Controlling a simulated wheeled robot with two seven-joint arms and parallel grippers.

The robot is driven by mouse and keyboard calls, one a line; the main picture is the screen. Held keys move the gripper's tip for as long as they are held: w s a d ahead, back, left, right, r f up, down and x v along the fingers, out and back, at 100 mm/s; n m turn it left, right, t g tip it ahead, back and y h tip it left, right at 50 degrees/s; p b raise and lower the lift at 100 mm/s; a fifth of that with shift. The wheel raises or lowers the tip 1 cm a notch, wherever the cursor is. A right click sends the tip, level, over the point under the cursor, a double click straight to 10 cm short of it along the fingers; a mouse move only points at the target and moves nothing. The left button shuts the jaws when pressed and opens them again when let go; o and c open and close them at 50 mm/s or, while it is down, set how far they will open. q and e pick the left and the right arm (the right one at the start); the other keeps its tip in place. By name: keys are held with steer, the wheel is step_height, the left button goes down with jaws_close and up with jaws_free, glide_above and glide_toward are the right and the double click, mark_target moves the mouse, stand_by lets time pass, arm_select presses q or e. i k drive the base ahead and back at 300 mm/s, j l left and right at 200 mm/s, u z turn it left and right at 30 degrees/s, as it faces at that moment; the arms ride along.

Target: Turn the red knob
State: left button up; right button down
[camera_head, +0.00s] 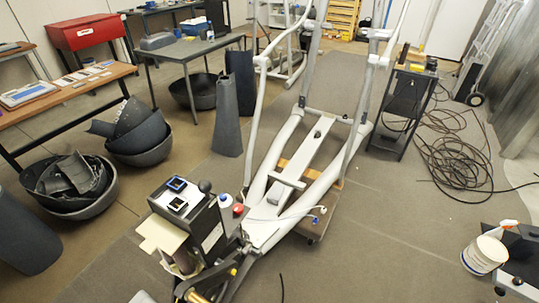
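The red knob (238,210) is a small round red cap on a pale base. It sits at the right side of a grey control box (211,226), near the foot of a white elliptical machine frame (313,150). A blue-topped white part (225,200) is just beside the knob, to its upper left. A black ball-topped lever (205,187) stands up from the box. I cannot make out either of my grippers in this view, and nothing is seen touching the knob.
Dark bowl-shaped bins (137,135) and a workbench (65,95) stand at left. A coiled black cable (456,160) lies on the floor at right. A white bucket (484,254) stands at lower right. The floor right of the frame is mostly clear.

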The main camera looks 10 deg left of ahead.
mark_target(237, 209)
steer(key=i+l+u, duration=0.15)
steer(key=l+u, duration=0.15)
steer(key=u, duration=0.15)
steer(key=i+l+u, duration=0.1)
steer(key=l+u, duration=0.3)
steer(key=i+l+u, duration=0.1)
steer(key=l+u, duration=0.15)
steer(key=u, duration=0.2)
steer(key=l+u, duration=0.45)
steer(key=j+z, duration=0.1)
steer(key=z, duration=1.25)
steer(key=u, duration=1.05)
steer(key=k+l+z, duration=0.15)
steer(key=l, duration=0.3)
steer(key=k+l+z, duration=0.1)
steer(key=l, duration=0.35)
